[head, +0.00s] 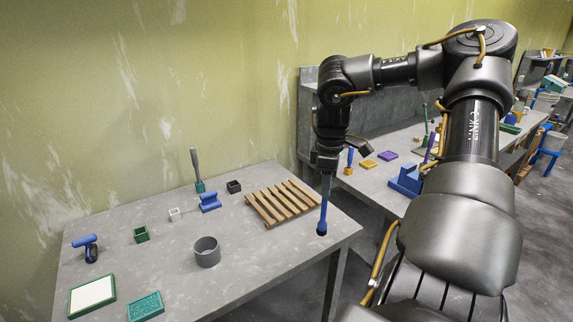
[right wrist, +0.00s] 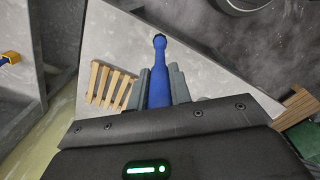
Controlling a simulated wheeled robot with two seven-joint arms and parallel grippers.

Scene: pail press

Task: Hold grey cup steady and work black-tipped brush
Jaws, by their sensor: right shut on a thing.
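The grey cup (head: 207,252) stands upright on the grey table, left of my right gripper, with nothing gripping it. My right gripper (head: 326,172) is shut on the blue brush (head: 323,214), which hangs with its black tip (head: 321,232) down near the table's right end. I cannot tell whether the tip touches the table. In the right wrist view the brush (right wrist: 158,87) sits between the two grey fingers of the gripper (right wrist: 158,75), its dark tip pointing away. My left gripper is not in view.
A wooden slatted rack (head: 283,203) lies just left of the brush. Behind the cup are a blue holder (head: 209,202), a black box (head: 234,187) and a green box (head: 141,234). A green tray (head: 146,306) lies in front. Another cluttered bench (head: 375,185) stands at right.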

